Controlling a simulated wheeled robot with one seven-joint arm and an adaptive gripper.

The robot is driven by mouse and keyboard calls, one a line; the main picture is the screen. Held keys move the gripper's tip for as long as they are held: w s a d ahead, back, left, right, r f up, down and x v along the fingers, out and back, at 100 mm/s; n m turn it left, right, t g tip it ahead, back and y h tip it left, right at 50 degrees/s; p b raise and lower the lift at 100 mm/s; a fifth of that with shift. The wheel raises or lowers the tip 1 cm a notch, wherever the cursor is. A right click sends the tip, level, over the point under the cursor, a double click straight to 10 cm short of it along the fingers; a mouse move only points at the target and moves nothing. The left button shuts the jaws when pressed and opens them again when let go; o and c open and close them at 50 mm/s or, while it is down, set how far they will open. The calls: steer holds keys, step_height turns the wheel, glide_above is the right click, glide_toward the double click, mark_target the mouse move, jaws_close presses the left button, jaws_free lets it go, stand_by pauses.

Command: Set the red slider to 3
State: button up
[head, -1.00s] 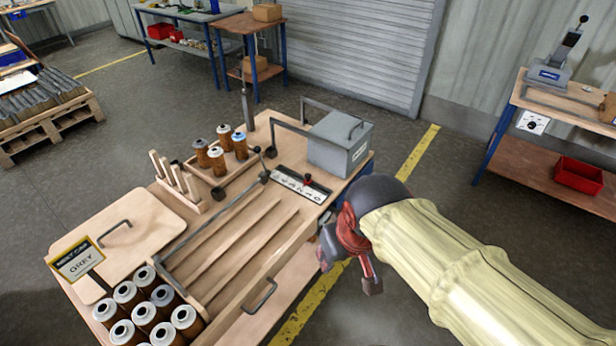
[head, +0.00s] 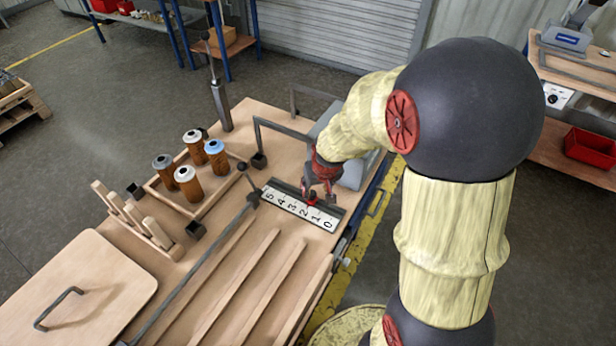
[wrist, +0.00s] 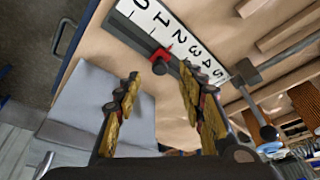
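The red slider (head: 311,199) sits on a dark rail along a white scale plate (head: 290,206) numbered 0 to 5. In the wrist view the red slider (wrist: 160,55) has its pointer close to the 2. My gripper (head: 319,187) is over the rail at the slider in the head view and partly hides it. In the wrist view my gripper (wrist: 158,76) is open, with its fingers apart and the slider beyond and between the fingertips. I cannot tell whether a finger touches it.
A grey box (head: 352,172) stands close behind my gripper, partly hidden by my arm. A rack of several brown cartridges (head: 187,182) and a lever (head: 220,105) stand to the left. Wooden rails (head: 240,285) run across the bench in front.

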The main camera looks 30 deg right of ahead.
mark_target(312, 193)
steer(key=b+x, duration=0.1)
steer(key=x, duration=0.2)
steer(key=w+b+x, duration=0.1)
steer(key=b+x, duration=0.1)
steer(key=x, duration=0.2)
steer(key=shift+w+d, duration=0.15)
steer(key=shift+c, duration=0.8)
jaws_close()
